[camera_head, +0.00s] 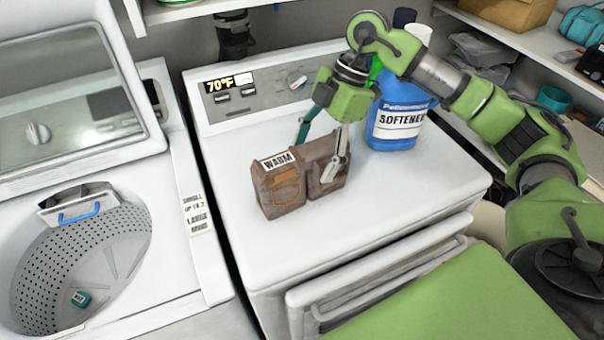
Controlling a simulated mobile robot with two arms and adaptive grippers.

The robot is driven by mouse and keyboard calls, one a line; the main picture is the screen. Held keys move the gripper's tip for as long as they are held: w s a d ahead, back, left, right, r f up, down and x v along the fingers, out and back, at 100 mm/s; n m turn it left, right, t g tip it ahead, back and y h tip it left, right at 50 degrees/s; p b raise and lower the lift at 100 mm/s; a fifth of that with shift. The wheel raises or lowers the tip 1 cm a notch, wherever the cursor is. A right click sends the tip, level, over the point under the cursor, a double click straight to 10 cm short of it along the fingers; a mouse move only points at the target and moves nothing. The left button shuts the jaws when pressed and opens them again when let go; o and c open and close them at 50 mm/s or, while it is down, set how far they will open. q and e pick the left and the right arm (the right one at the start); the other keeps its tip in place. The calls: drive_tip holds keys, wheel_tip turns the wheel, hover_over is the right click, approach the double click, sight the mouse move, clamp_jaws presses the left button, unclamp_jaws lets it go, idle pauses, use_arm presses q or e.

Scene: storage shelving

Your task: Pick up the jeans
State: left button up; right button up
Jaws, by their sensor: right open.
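The jeans (281,192) look like a brown, boxy folded bundle with a pocket and a white "WARM" label, standing on top of the white dryer (400,180). A second brown block-like part sits against their right side; I cannot tell whether it is one piece with them. My right gripper (315,160) points down over the bundle with its fingers apart. One finger is at the back side of the bundle and the other overlaps the right part at the front. I cannot tell whether either finger touches it. My left gripper is not in view.
A blue softener bottle (394,128) stands just right of my right gripper on the dryer. Shelves (530,60) with boxes run along the right. The dryer's front top is clear.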

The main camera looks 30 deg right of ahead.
sight(307, 166)
drive_tip(key=shift+p+x, duration=0.45)
drive_tip(key=shift+x, duration=1.45)
drive_tip(key=shift+w, duration=0.1)
drive_tip(key=c, duration=1.6)
drive_tip(key=shift+a, duration=0.1)
drive_tip(key=shift+w+r, duration=0.1)
drive_tip(key=shift+r, duration=0.05)
